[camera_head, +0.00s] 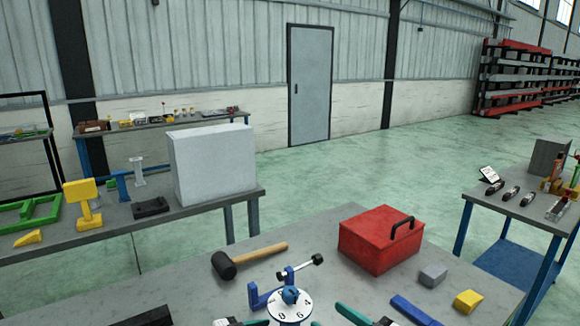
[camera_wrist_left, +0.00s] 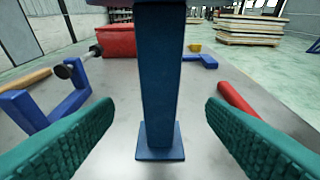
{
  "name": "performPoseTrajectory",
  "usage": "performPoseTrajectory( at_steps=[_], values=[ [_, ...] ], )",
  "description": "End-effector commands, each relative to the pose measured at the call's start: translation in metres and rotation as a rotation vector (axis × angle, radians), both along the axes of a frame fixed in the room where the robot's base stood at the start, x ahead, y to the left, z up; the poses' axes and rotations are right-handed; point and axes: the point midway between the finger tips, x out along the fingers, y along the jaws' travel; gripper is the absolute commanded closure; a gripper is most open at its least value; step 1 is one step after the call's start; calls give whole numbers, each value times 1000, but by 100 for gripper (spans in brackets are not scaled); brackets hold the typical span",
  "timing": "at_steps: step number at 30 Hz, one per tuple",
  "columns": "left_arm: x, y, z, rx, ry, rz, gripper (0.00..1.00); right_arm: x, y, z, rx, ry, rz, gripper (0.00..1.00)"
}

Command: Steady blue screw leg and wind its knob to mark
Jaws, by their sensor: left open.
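The blue screw leg (camera_wrist_left: 160,80) stands upright on a square foot plate on the grey table. In the head view its white numbered dial (camera_head: 290,306) and blue knob (camera_head: 290,295) show from above, and the shaft is hidden. My left gripper (camera_wrist_left: 160,130) is open, with one green finger on each side of the leg and a visible gap on both sides. In the head view only small green parts of its fingers show beside the dial. A green and black part, apparently of my right gripper (camera_head: 358,315), is cut off at the bottom edge; its opening cannot be seen.
A blue bracket with a bolt (camera_head: 285,276) stands just behind the dial. A black mallet (camera_head: 226,265), red toolbox (camera_head: 378,240), grey block (camera_head: 433,275), yellow block (camera_head: 468,300) and blue bar (camera_head: 414,310) lie around. A red rod (camera_wrist_left: 240,102) lies right of the leg.

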Motion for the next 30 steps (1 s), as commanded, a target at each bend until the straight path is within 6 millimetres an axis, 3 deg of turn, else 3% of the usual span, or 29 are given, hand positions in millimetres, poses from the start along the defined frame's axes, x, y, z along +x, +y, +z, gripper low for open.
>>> performPoseTrajectory(
  at_steps=[5, 10, 11, 21, 30],
  values=[
    [0, 0, 0, 0, 0, 0, 35, 0, 0, 0, 0, 0, 0, 47],
    [0, 0, 0, 0, 0, 0, 10, 0, 0, 0, 0, 0, 0, 47],
    [0, 0, 0, 0, 0, 0, 9, 0, 0, 0, 0, 0, 0, 47],
    [-3, 5, 1, 2, -1, 1, 9, 0, 0, 0, 0, 0, 0, 47],
    [-32, 49, 19, 6, 1, 1, 9, 0, 0, 0, 0, 0, 0, 47]
  ],
)
